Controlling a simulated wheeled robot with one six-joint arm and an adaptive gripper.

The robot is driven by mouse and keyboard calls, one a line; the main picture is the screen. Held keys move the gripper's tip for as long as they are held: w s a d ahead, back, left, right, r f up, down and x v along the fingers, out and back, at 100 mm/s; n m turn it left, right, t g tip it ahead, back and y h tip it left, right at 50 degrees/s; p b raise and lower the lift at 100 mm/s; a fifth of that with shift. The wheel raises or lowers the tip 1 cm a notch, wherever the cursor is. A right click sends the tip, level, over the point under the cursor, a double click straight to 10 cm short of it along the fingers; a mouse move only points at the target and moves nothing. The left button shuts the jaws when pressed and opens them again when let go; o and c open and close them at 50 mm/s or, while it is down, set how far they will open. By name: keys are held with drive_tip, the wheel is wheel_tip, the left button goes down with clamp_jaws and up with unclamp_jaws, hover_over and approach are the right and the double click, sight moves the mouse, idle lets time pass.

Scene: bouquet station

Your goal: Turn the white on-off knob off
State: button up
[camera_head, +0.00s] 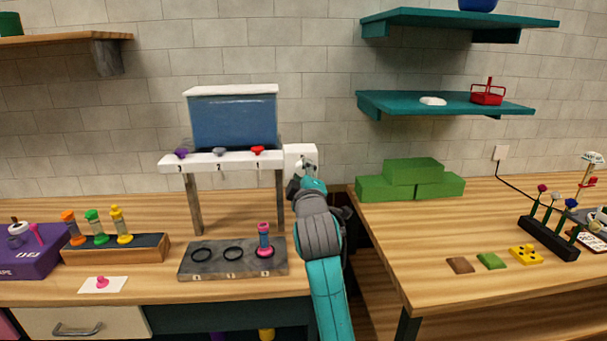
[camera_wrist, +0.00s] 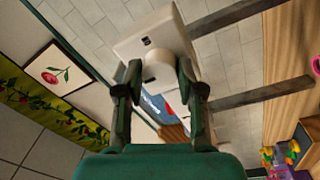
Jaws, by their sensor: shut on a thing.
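The white on-off knob (camera_wrist: 158,69) sticks out of a white square plate (camera_wrist: 152,32) with small dark marks on it. In the wrist view my gripper (camera_wrist: 158,82) has one finger on each side of the knob, shut on it. In the head view the white plate (camera_head: 293,153) is at the right end of the white dispenser rail, and my gripper (camera_head: 308,178) is up against it, hiding most of the knob. I cannot read the marks well enough to tell the knob's setting.
A blue tank (camera_head: 233,122) stands on the rail, above three coloured valves. Below, a grey tray (camera_head: 205,263) with rings holds a pink vial (camera_head: 263,238). Green blocks (camera_head: 413,180) are on the right table. A gap separates the two tables.

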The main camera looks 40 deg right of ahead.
drive_tip(key=o, duration=1.1)
drive_tip(key=shift+o, duration=0.2)
drive_tip(key=v, duration=1.2)
